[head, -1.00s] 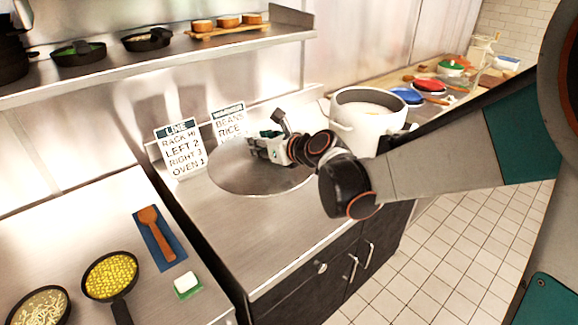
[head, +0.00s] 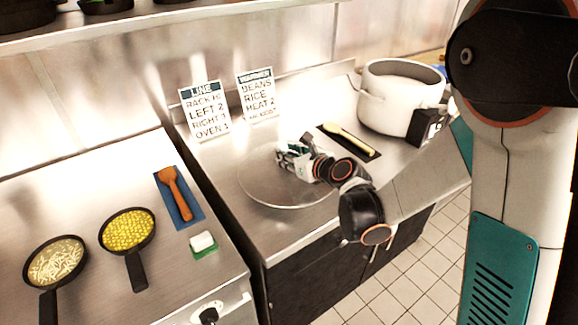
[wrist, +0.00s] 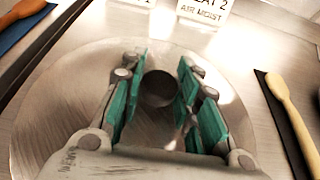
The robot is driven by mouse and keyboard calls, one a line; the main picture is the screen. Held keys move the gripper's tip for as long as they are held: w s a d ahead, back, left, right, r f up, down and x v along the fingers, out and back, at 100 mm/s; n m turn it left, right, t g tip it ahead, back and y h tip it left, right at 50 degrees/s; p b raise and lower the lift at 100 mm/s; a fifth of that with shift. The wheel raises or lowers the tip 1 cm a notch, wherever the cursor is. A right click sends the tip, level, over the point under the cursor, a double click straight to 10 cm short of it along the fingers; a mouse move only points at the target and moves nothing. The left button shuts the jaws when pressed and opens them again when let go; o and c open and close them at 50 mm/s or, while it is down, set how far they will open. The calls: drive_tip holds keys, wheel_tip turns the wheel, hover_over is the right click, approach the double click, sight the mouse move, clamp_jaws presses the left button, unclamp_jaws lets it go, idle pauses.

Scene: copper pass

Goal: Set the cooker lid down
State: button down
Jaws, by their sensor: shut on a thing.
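The cooker lid (head: 258,188) is a wide, thin, shiny round disc, lying roughly level over the steel counter in front of the two signs. It fills much of the wrist view (wrist: 60,120). My gripper (head: 290,158) is above its middle, with teal-padded fingers on both sides of the dark round knob (wrist: 158,88), shut on it. The lid looks at or very near the counter surface; I cannot tell whether it touches. The white cooker (head: 390,105) stands uncovered to the right, at the back of the counter.
A pale spoon (head: 350,138) on a dark rest lies between lid and cooker. Two signs (head: 205,110) stand behind the lid. Left, across a gap, are pans of corn (head: 128,230) and pale grains (head: 55,262), an orange spatula (head: 174,193) and a white block (head: 202,241). Bare counter surrounds the lid.

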wheel_tip(320, 180, down, 3)
drive_tip(key=shift+f+b, duration=0.1)
drive_tip(key=shift+b, duration=0.35)
drive_tip(key=c, duration=1.6)
unclamp_jaws()
drive_tip(key=shift+c, duration=0.2)
drive_tip(key=o, duration=0.4)
drive_tip(key=shift+o, duration=0.2)
